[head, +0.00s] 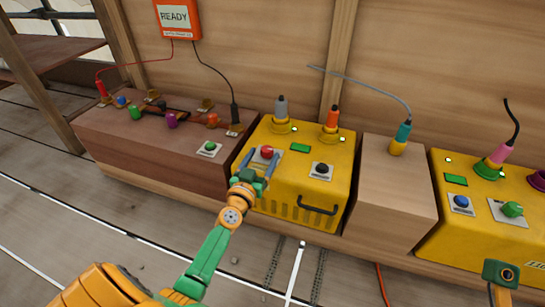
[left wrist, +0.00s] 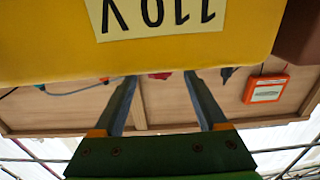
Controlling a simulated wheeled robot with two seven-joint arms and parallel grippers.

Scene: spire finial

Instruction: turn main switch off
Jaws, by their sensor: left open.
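A red knob (head: 267,152) sits on a pale plate on top of the left yellow box (head: 330,160). No label naming the main switch is legible. My left gripper (head: 259,168) is open, its two fingers spread on either side of the red knob in the picture; I cannot tell whether they touch it. In the left wrist view, a bit of red (left wrist: 160,75) shows between the open fingers (left wrist: 158,85), mostly hidden behind the yellow box edge. My right gripper's fingers are not in view.
A black knob (head: 321,169) and grey and orange plugs (head: 331,119) stand on the same box. A brown box (head: 150,160) with a green button (head: 210,147) is at left, a wooden block (head: 390,190) at right. Another yellow box (head: 450,215) stands far right. An orange READY panel (head: 177,32) hangs above.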

